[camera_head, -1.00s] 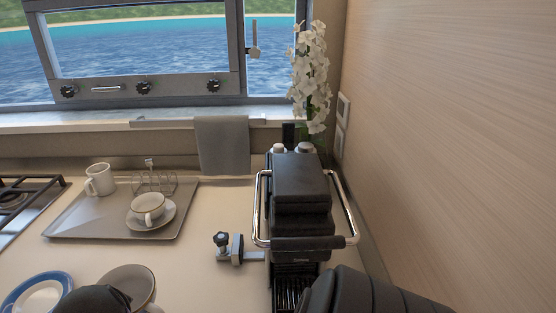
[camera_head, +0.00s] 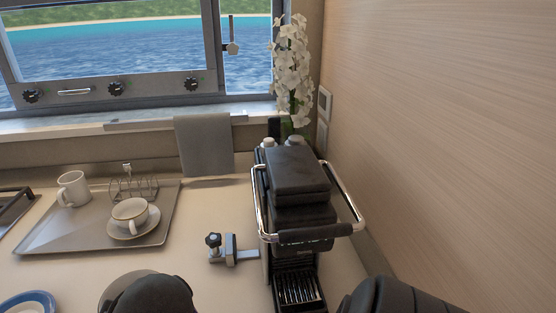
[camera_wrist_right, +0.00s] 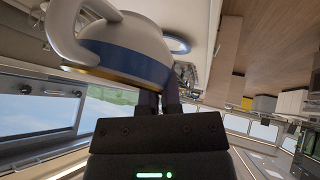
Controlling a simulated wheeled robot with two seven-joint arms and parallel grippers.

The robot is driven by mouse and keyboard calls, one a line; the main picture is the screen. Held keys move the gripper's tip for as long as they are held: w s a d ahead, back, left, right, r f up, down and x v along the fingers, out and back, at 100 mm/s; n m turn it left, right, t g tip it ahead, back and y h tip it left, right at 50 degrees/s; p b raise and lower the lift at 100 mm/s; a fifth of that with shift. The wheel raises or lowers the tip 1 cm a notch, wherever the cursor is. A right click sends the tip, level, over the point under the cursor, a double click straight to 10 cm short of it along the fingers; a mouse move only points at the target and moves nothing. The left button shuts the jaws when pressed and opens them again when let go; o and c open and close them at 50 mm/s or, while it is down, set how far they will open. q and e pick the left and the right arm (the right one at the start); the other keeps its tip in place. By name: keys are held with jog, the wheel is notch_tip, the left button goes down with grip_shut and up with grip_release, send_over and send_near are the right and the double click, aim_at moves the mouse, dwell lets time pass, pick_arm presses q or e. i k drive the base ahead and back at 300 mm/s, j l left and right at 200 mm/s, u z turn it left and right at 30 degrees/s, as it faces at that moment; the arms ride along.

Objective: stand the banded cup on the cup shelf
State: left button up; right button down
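The banded cup (camera_wrist_right: 130,48), white with a broad blue band, a gold-brown rim and a handle, fills the upper left of the right wrist view. My right gripper (camera_wrist_right: 170,97) has its dark fingers close together at the cup's side and appears shut on it; the contact is partly hidden. In the head view a dark link of my right arm is at the lower right, and the cup is out of sight. My left gripper is not in view; only a dark rounded arm part shows at the bottom. I cannot tell which surface is the cup shelf.
A black coffee machine (camera_head: 298,172) with chrome side rails and a slotted drip tray (camera_head: 297,288) stands near the right wall. A clamp (camera_head: 232,250) sits left of it. A grey tray (camera_head: 60,237) holds a mug, a cup on a saucer and a rack. White flowers (camera_head: 292,75) stand behind.

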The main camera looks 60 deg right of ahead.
aim_at(305, 294)
jog(key=i+j+z, duration=0.15)
jog(key=z, duration=0.35)
jog(key=i+j+z, duration=0.1)
jog(key=z, duration=0.35)
jog(key=j+z, duration=0.35)
jog(key=z, duration=0.15)
jog(key=j+z, duration=0.25)
jog(key=z, duration=0.2)
